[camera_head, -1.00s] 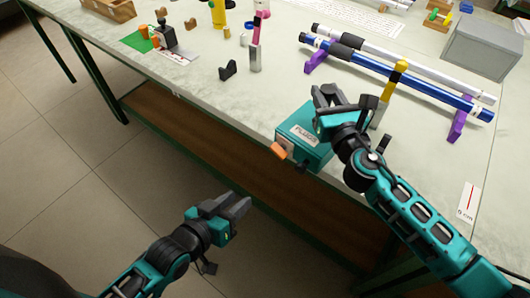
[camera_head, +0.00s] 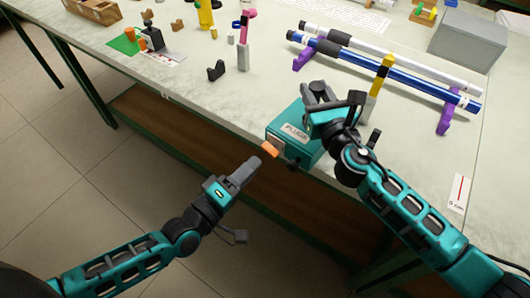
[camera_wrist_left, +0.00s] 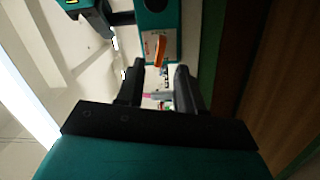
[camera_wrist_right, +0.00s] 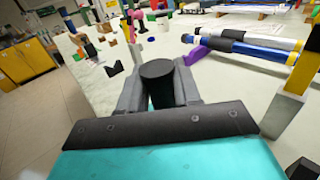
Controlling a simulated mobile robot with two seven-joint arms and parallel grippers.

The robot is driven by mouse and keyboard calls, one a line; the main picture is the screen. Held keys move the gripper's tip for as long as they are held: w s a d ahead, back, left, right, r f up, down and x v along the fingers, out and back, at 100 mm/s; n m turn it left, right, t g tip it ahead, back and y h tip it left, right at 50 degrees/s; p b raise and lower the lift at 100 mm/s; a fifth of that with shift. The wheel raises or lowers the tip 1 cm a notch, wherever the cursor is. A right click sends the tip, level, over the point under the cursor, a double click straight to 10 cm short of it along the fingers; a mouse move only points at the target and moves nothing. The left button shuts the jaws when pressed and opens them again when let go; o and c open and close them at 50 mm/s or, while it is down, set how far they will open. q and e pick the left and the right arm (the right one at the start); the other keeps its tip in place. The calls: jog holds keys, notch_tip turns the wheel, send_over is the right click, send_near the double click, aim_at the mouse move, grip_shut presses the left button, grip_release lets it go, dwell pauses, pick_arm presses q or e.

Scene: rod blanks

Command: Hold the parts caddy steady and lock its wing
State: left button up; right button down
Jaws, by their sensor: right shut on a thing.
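The parts caddy (camera_head: 310,153) is a teal box labelled "PLUGS" at the table's front edge. Its orange wing (camera_head: 269,149) sticks out from a pale plate on the front face. The wing also shows in the left wrist view (camera_wrist_left: 159,50), just beyond the fingertips. My right gripper (camera_head: 319,95) is above the caddy, shut on a black round post (camera_wrist_right: 158,76). My left gripper (camera_head: 252,168) is in front of the table, pointing at the wing. Its fingers (camera_wrist_left: 158,80) are apart with nothing between them, a short way short of the wing.
A blue rod and a white rod (camera_head: 430,70) lie on purple supports behind the caddy. A yellow-topped post (camera_head: 382,75) stands close to my right gripper. A black block (camera_head: 216,71) and a grey-and-pink post (camera_head: 243,56) stand left of it. A grey box (camera_head: 468,40) is at the back right.

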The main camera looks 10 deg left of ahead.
aim_at(267, 153)
pick_arm(q)
jog(key=x, duration=0.6)
jog(key=shift+c, duration=0.3)
jog(key=shift+s, duration=0.1)
grip_shut()
